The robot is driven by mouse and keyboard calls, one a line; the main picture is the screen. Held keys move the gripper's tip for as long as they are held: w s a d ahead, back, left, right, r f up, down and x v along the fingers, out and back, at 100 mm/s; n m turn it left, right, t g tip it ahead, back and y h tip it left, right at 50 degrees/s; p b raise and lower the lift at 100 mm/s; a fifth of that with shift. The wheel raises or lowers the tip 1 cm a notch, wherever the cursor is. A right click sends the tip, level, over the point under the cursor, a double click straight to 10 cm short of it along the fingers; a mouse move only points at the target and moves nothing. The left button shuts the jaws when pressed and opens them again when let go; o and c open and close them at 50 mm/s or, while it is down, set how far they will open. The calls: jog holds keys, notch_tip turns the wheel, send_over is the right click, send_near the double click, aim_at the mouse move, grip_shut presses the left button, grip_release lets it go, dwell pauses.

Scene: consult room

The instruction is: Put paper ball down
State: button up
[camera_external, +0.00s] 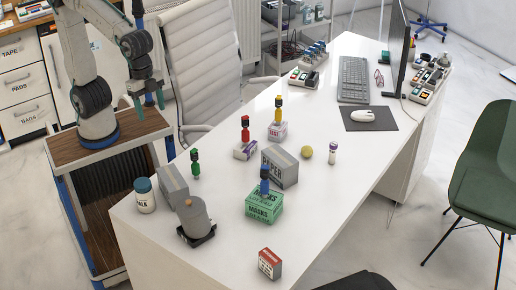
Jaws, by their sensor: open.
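A small yellowish ball (307,153) rests on the white desk (345,205), right of the grey box. It is the only ball I can see, and its material is too small to tell. My gripper (149,108) points down above the wooden top of my base, left of the desk and well away from the ball. Its teal fingers are apart, and I see nothing between them.
Near the ball stand a grey box (285,168), a white bottle with a purple cap (332,153) and a green mask box (263,205). A grey cylinder (194,218) and a blue-lidded jar (144,195) stand nearer my base. The desk's front right is mostly clear.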

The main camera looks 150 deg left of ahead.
jog(key=s+d+f+m, duration=0.1)
jog(key=s+d, duration=0.5)
jog(key=s, duration=0.3)
jog(key=s+d+f+m+g, duration=0.1)
jog(key=s+d+f, duration=0.1)
jog(key=s+d, duration=0.4)
jog(key=s, duration=0.3)
jog(key=shift+s+f+m, duration=0.25)
jog(key=shift+s+m, duration=0.05)
jog(key=shift+m, duration=0.1)
